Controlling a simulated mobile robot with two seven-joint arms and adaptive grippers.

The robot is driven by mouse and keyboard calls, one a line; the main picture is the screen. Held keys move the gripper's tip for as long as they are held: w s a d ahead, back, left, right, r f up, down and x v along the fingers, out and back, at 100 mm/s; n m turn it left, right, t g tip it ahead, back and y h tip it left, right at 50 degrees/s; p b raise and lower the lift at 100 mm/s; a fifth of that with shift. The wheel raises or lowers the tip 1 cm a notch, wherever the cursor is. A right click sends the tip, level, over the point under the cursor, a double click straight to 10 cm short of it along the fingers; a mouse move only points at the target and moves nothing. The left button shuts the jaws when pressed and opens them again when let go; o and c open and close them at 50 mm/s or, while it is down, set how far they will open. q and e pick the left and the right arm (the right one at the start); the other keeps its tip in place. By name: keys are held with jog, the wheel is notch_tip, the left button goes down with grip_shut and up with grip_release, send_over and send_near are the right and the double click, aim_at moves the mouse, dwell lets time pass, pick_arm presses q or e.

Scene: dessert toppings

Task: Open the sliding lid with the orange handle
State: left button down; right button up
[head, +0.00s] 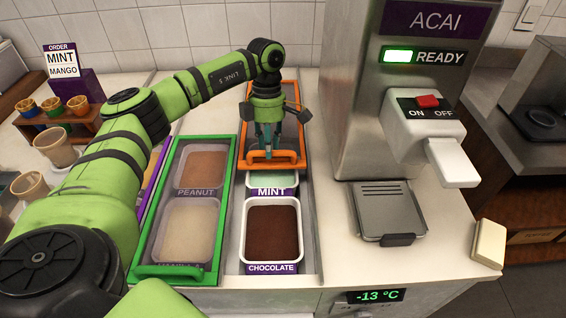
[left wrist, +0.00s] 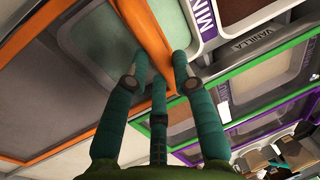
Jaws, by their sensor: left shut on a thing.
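The sliding lid with the orange frame (head: 301,120) lies over the back of the right-hand freezer well. Its orange handle (head: 290,161) is at the lid's front edge, above the mint tub (head: 285,180). My left gripper (head: 268,146) reaches down from above and is shut on the handle. In the left wrist view the teal fingers (left wrist: 160,68) stand on both sides of the orange bar (left wrist: 152,30). The chocolate tub (head: 271,232) is uncovered at the front, and part of the mint tub shows. My right gripper is not in view.
A green-framed lid (head: 228,200) covers the peanut and vanilla tubs on the left. The acai machine (head: 424,120) stands close on the right. Cups in a wooden rack (head: 60,118) and an order sign (head: 64,60) are at the left.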

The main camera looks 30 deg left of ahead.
pick_arm(q)
jog(key=w+a, duration=0.1)
jog(key=w+b, duration=0.1)
jog(key=w, duration=0.1)
jog(key=shift+a, duration=0.35)
jog(key=shift+w+a, duration=0.6)
jog(key=shift+w, duration=0.3)
jog(key=shift+w+a+b, duration=0.35)
jog(key=shift+w, duration=0.1)
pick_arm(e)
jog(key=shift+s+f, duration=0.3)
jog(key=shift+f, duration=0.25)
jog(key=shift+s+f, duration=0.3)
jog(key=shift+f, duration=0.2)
pick_arm(q)
jog(key=c, duration=1)
grip_release()
jog(key=shift+r, duration=0.15)
jog(key=r, duration=0.4)
jog(key=w+a+r, duration=0.1)
jog(key=r, duration=0.2)
jog(key=shift+w+r, duration=0.1)
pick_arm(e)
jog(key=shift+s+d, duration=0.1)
